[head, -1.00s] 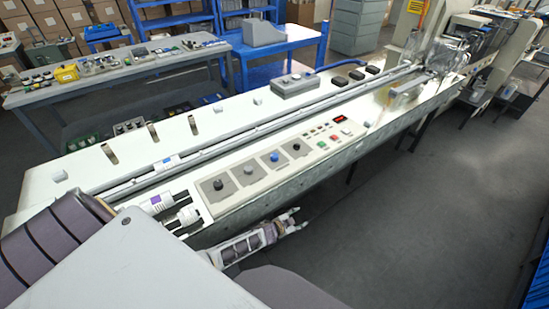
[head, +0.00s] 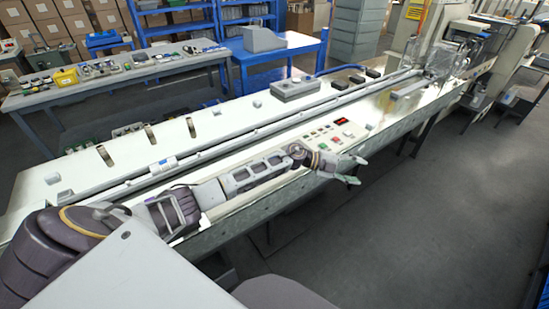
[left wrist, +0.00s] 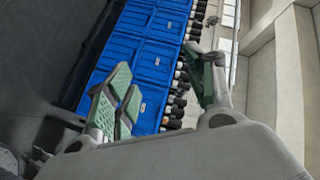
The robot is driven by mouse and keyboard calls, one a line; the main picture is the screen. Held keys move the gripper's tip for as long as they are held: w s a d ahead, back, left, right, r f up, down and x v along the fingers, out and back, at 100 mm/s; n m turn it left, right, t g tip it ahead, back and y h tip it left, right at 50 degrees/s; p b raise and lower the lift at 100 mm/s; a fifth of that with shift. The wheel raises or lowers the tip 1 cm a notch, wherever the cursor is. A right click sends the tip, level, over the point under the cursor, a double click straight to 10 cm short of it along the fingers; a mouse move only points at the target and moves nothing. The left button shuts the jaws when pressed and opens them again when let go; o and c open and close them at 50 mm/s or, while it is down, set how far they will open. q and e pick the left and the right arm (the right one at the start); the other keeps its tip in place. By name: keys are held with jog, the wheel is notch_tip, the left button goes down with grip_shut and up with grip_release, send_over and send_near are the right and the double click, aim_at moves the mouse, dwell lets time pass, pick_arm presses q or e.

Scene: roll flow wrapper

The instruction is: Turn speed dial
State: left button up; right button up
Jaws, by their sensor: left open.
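The control panel (head: 320,137) is on the front edge of the long machine bed, with coloured buttons and a red display (head: 342,121). The dials on its left part are hidden behind my left forearm. My left gripper (head: 357,170) is open and empty, its fingers apart and pointing right, in front of the panel's right end and just past the bed's front edge. The open fingers also show in the left wrist view (left wrist: 165,88), with nothing between them and no dial in sight. My right gripper is not in view.
The machine bed (head: 90,170) has a long rail (head: 215,150) and a grey box (head: 295,88) behind the panel. The floor in front is clear. Blue containers (left wrist: 150,55) show beyond the fingers in the left wrist view.

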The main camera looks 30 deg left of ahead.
pick_arm(q)
jog(key=s+a+r+g+y+b, duration=0.1)
jog(key=a+y, duration=0.3)
jog(key=a, duration=0.6)
jog(key=s+a+r+m+g+y, duration=0.1)
jog(key=a+r+g+y, duration=0.2)
jog(key=a, duration=0.8)
jog(key=s+a+r+g+y+b, duration=0.1)
jog(key=a+r+g+y, duration=0.2)
jog(key=a+y, duration=0.4)
jog(key=a+r, duration=0.1)
jog(key=a, duration=0.2)
jog(key=shift+s+a+r+m+b, duration=0.15)
jog(key=shift+s+a+m+b, duration=0.05)
jog(key=shift+m+b, duration=0.2)
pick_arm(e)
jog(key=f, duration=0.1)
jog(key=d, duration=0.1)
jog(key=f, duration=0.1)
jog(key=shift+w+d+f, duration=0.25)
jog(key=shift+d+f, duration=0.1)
pick_arm(q)
jog(key=shift+f, duration=6.9)
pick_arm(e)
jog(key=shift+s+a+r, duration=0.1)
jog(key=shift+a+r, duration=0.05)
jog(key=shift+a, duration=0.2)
pick_arm(q)
jog(key=c, duration=1.1)
jog(key=shift+o, duration=0.2)
